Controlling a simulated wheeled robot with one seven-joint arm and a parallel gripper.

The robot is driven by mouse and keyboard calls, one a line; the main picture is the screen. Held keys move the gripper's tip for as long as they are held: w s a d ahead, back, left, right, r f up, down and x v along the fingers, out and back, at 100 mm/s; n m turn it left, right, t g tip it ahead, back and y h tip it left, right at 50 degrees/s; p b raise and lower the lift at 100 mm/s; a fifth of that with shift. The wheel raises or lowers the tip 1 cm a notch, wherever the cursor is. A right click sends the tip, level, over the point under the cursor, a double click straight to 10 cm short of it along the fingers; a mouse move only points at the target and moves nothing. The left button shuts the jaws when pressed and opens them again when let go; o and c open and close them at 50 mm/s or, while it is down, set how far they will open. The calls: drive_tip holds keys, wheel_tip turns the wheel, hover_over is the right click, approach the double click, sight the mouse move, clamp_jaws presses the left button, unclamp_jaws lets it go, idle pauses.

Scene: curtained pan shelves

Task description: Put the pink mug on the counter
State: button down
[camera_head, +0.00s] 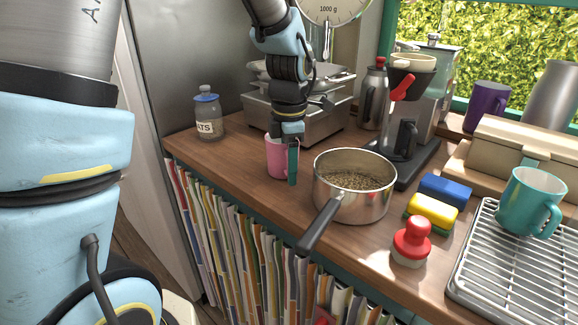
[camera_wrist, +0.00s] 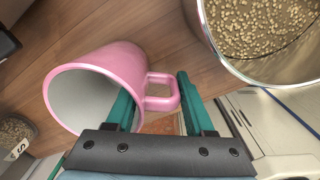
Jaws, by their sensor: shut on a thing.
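The pink mug (camera_head: 277,156) is at the wooden counter (camera_head: 245,178), near its front edge and left of the steel pan. In the head view its base is at or just above the wood; I cannot tell if it touches. My gripper (camera_head: 291,160) points down at the mug's right side. In the wrist view the pink mug (camera_wrist: 98,75) shows its open rim and pale, empty inside. Its handle lies between the teal fingers of my gripper (camera_wrist: 155,90), which is shut on the mug.
The steel pan (camera_head: 353,205) of grains stands close to the right, its handle over the counter edge.

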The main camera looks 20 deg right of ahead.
drive_tip(key=shift+c, duration=1)
unclamp_jaws()
drive_tip(key=r+b, duration=0.1)
drive_tip(key=r, duration=0.9)
drive_tip(key=shift+s+r+b, duration=0.2)
drive_tip(key=shift+r+b, duration=0.2)
clamp_jaws()
drive_tip(key=shift+r, duration=0.1)
idle(0.4)
